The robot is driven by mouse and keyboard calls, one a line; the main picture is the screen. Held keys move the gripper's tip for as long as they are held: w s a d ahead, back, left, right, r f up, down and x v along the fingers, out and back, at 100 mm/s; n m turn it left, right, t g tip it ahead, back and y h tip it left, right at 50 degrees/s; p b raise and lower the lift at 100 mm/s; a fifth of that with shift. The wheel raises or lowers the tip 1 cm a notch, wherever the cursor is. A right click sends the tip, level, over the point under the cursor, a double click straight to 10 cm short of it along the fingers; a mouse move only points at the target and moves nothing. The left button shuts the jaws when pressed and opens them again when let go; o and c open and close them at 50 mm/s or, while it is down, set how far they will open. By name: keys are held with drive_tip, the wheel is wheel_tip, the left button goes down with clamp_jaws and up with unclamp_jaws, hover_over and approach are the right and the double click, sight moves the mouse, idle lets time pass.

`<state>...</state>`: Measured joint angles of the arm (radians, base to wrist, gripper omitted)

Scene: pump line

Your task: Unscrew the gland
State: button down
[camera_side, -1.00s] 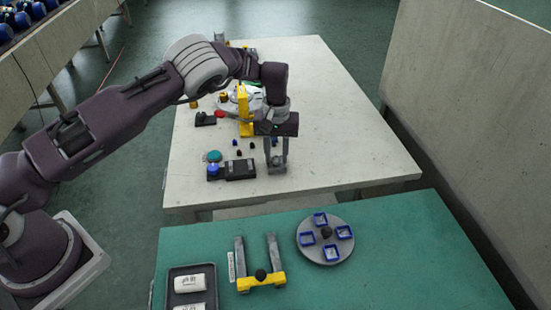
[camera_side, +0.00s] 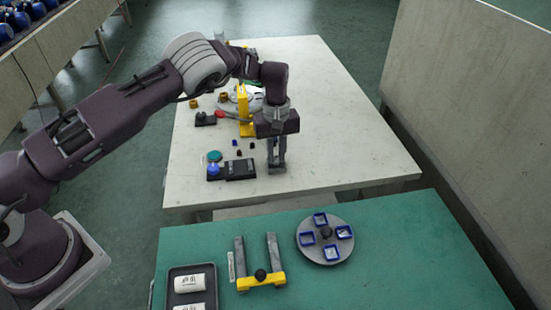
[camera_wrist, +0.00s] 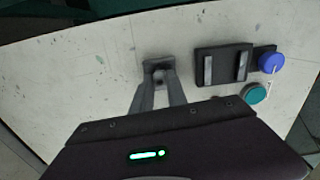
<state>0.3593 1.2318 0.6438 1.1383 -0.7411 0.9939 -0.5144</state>
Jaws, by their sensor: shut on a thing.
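My gripper (camera_side: 276,168) points straight down near the front edge of the pale table. In the wrist view its two fingers (camera_wrist: 160,80) come together over a small dark grey block (camera_wrist: 157,64) standing on the table. The fingertips are shut on a small grey part at this block, which I take to be the gland. The fingers hide most of it, so I cannot tell how far it is screwed in. In the side view the block is also largely covered by the fingers.
Left of the gripper in the side view is a black fixture (camera_side: 240,169) with a blue knob (camera_side: 213,170) and a teal disc (camera_side: 214,156). A yellow stand (camera_side: 243,105) rises behind. The pale table (camera_side: 345,140) is clear to the right.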

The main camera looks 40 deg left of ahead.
drive_tip(key=n, duration=0.3)
drive_tip(key=shift+n, duration=1)
drive_tip(key=n, duration=0.4)
drive_tip(key=shift+n, duration=0.7)
